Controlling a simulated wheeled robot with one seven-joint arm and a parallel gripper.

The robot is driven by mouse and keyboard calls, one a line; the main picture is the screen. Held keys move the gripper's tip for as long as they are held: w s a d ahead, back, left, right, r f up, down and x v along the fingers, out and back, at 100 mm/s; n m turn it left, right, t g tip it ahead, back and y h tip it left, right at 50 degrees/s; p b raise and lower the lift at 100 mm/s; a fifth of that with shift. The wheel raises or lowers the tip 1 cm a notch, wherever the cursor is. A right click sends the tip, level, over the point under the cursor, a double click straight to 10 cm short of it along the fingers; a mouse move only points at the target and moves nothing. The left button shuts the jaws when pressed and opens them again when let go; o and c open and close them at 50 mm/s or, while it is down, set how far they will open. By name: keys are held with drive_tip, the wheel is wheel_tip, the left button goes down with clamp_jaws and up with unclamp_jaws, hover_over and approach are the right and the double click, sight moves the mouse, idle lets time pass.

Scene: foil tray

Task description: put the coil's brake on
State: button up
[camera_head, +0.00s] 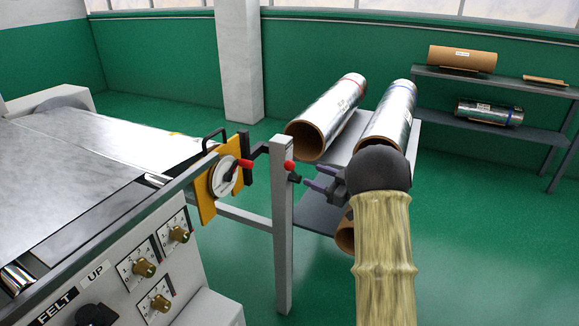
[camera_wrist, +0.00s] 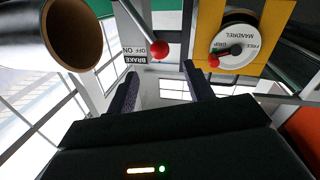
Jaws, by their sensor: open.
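The brake lever ends in a red ball knob (camera_head: 289,165) beside the top of a grey post (camera_head: 283,230). In the wrist view, the red knob (camera_wrist: 159,49) hangs on a thin rod, close to a plate (camera_wrist: 135,53) reading BRAKE, OFF and ON, seen upside down. I cannot tell which mark the lever stands at. My gripper (camera_head: 313,179) is open, right of the post and pointing at it. In the wrist view, the knob lies just beyond and between the fingertips of my gripper (camera_wrist: 160,78), with nothing held.
A yellow panel (camera_head: 206,192) with a white MANDREL dial (camera_head: 225,176) and red handle is left of the post. Foil rolls (camera_head: 330,115) lie on a rack behind my gripper. A control box (camera_head: 150,262) fills the lower left. Green floor is free at right.

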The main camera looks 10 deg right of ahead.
sight(294, 167)
drive_tip(key=x, duration=1)
drive_tip(key=shift+w+a, duration=0.15)
drive_tip(key=shift+w, duration=0.05)
clamp_jaws()
